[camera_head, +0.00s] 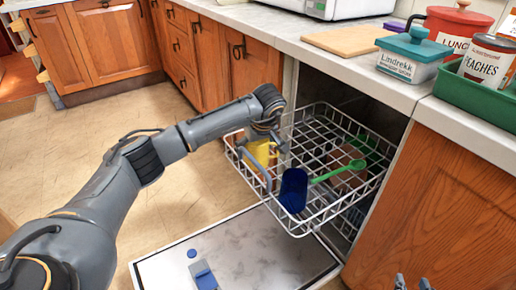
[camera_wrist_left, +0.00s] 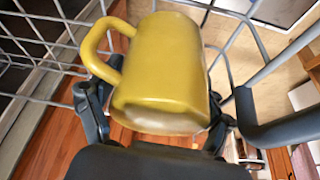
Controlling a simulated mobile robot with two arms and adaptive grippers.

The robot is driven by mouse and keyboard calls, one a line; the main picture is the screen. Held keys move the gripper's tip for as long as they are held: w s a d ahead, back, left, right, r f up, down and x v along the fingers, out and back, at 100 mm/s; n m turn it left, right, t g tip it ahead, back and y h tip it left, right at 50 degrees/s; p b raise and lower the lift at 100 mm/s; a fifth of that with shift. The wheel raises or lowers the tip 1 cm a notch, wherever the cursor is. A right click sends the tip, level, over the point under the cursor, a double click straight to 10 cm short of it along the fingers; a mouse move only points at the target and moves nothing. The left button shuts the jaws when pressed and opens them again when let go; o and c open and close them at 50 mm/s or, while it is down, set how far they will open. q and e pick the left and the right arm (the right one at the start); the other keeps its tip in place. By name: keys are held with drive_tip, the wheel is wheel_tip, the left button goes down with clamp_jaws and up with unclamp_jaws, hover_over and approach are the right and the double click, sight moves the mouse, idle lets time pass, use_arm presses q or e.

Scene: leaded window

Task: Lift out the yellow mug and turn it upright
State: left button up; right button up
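The yellow mug (camera_head: 262,153) is at the left end of the wire dish rack (camera_head: 300,222). In the left wrist view the mug (camera_wrist_left: 160,75) has its handle to the left and its paler end towards the camera. My left gripper (camera_head: 268,140) is at the mug, partly hidden by my wrist. In the left wrist view its fingers (camera_wrist_left: 155,118) stand apart, one on each side of the mug; whether they press on it I cannot tell. My right gripper (camera_head: 412,284) shows only its two tips at the bottom edge, apart, with nothing between them.
Tins and a green tray (camera_head: 478,95) stand on the counter.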

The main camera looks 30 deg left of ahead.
use_arm(q)
drive_tip(key=c, duration=1.1)
drive_tip(key=shift+r, duration=0.15)
